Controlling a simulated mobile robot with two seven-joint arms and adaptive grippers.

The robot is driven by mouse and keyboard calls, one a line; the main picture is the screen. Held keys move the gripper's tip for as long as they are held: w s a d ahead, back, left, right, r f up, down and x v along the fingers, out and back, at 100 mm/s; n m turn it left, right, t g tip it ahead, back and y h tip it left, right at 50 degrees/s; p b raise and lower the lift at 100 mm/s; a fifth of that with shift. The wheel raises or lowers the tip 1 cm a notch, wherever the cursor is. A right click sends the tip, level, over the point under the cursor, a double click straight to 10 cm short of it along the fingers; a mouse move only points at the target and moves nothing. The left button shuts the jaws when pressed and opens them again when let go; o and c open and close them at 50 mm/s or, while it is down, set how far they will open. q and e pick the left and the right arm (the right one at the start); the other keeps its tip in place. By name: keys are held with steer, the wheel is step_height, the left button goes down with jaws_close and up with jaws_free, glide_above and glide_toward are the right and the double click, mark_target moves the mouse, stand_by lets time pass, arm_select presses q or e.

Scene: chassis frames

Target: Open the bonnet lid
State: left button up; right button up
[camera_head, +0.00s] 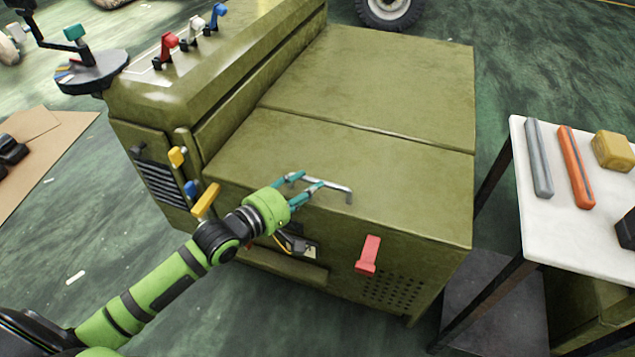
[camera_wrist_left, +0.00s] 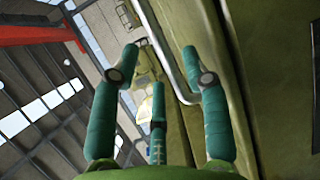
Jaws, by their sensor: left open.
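The bonnet lid (camera_head: 370,165) is the olive-green near top panel of the chassis body, and it lies flat and closed. A thin silver bar handle (camera_head: 338,187) sits at its front edge. My left gripper (camera_head: 310,181) is open with teal fingers at the left end of the handle. In the left wrist view the silver handle (camera_wrist_left: 172,52) runs between the spread fingertips of the gripper (camera_wrist_left: 160,62), and I cannot tell whether they touch it. My right gripper is not in view.
A red latch (camera_head: 368,254) is on the front face below the lid. A white-topped table (camera_head: 560,225) with grey, orange and yellow items stands at the right. Coloured levers (camera_head: 168,46) stand on the raised cowl at the upper left. Above the lid is clear.

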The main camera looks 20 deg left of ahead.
mark_target(316, 181)
arm_select(q)
steer(key=shift+b+x, duration=0.45)
steer(key=shift+x, duration=1.7)
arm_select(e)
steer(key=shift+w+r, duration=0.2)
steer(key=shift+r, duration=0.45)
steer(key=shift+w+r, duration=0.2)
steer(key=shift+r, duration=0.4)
arm_select(q)
steer(key=shift+c, duration=0.4)
jaws_close()
